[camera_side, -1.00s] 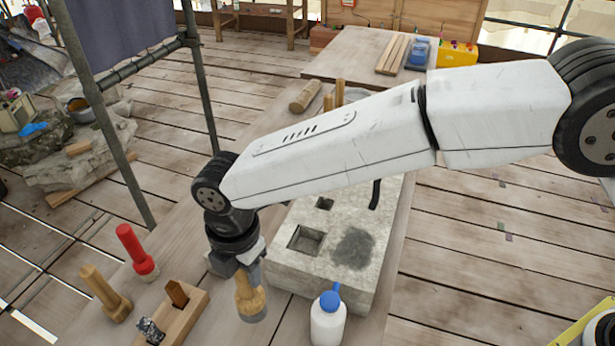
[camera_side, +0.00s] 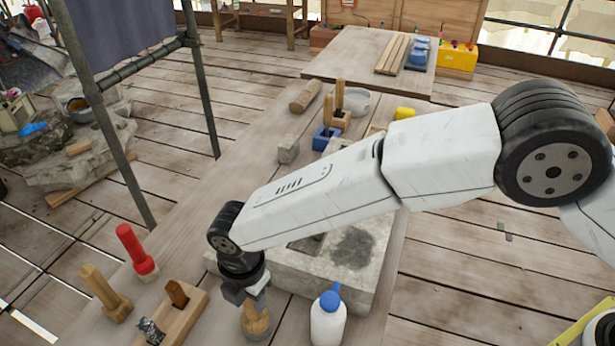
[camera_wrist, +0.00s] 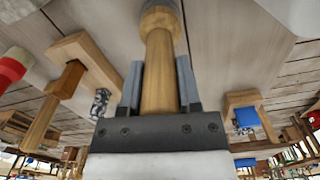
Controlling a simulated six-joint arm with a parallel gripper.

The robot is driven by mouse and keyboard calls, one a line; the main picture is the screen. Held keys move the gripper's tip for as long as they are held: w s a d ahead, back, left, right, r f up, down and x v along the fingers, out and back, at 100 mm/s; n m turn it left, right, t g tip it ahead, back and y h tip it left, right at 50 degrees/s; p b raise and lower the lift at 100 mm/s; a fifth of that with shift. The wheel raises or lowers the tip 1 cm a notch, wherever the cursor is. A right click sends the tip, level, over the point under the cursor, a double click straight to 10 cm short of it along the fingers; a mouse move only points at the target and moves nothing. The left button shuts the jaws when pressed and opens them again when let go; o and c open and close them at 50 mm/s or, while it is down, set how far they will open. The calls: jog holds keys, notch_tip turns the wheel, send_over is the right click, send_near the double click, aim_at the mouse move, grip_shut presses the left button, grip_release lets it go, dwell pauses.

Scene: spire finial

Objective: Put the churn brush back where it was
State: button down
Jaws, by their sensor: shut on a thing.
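The churn brush (camera_side: 256,321), a wooden handle with a round wooden head, is upright in my gripper (camera_side: 247,297). It also shows in the wrist view (camera_wrist: 158,75), its handle between the two fingers (camera_wrist: 158,92) and its round head beyond the fingertips. My gripper hides the upper handle.
A white bottle with a blue cap (camera_side: 328,320) stands close right of the brush. A stone block (camera_side: 330,275) lies behind, partly under my arm.

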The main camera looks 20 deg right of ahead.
jog(key=shift+f, duration=0.15)
jog(key=shift+c, duration=1.5)
grip_release()
notch_tip(320, 180, up, 12)
jog(key=shift+r, duration=0.15)
jog(key=shift+w+d, duration=0.1)
